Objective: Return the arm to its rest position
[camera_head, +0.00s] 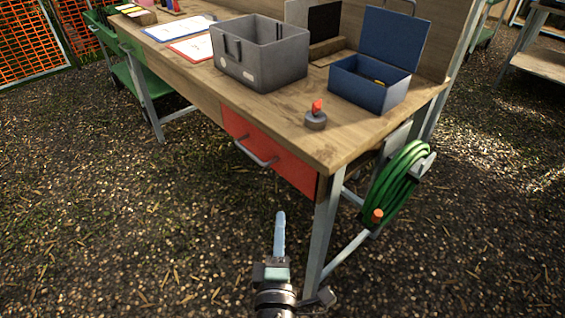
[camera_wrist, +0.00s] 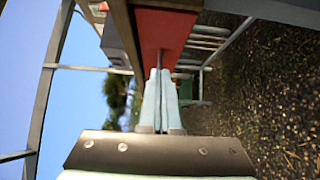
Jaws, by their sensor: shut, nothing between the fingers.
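My gripper (camera_head: 280,232) shows at the bottom middle of the head view, its pale blue fingers pointing away from me, in front of the table's near side. In the wrist view my gripper (camera_wrist: 160,75) is shut, its two fingers together with nothing between them. The red drawer (camera_head: 268,153) of the wooden table (camera_head: 345,130) is beyond the fingers and closed or nearly so. The drawer front (camera_wrist: 165,35) also shows in the wrist view, past the fingertips. I cannot judge the exact gap between fingertips and drawer.
On the table stand a grey bin (camera_head: 262,70), an open blue box (camera_head: 360,95) and a small grey piece with a red top (camera_head: 316,120). A coiled green hose (camera_head: 398,185) hangs at the table's right end. A table leg (camera_head: 322,235) stands right of my gripper. Ground to the left is clear.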

